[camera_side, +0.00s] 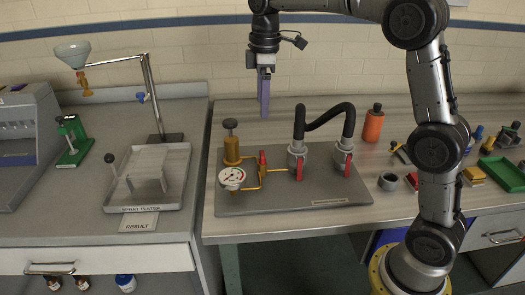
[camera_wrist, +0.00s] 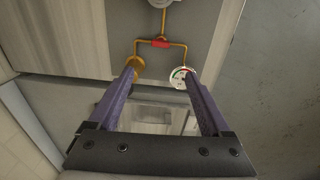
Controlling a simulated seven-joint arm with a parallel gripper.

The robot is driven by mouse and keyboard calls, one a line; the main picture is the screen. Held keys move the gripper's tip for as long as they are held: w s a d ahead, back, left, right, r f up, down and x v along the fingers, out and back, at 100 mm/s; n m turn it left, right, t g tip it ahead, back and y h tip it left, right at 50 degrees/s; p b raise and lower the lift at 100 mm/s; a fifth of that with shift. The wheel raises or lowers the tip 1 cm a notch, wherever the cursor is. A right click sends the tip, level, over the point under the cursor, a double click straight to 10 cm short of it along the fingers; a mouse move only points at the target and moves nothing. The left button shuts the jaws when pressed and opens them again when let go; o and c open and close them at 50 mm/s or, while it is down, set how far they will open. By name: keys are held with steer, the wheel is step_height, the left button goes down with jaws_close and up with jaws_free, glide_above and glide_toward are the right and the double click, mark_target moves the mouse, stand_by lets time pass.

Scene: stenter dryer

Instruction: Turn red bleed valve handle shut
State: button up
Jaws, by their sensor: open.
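The red bleed valve handle (camera_side: 262,160) is on the thin brass piping of the grey base plate (camera_side: 290,201), beside a round white gauge (camera_side: 232,177). In the wrist view the red handle (camera_wrist: 160,43) lies crosswise between two bends of the pipe, beyond the fingertips. My gripper (camera_side: 264,112) hangs above the back of the plate, fingers pointing down, well clear of the handle. In the wrist view my gripper (camera_wrist: 160,78) has its two purple fingers apart with nothing between them.
A brass cylinder (camera_side: 231,150) stands behind the gauge. Two grey couplings with red levers (camera_side: 299,170) and a black hose (camera_side: 325,118) rise right of the valve. An orange bottle (camera_side: 373,126) stands behind right. The spray tester tray (camera_side: 128,196) is left.

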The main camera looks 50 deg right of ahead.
mark_target(263, 154)
steer(key=f, duration=1.6)
steer(key=shift+w+d, duration=0.2)
steer(key=shift+r, duration=0.1)
jaws_close()
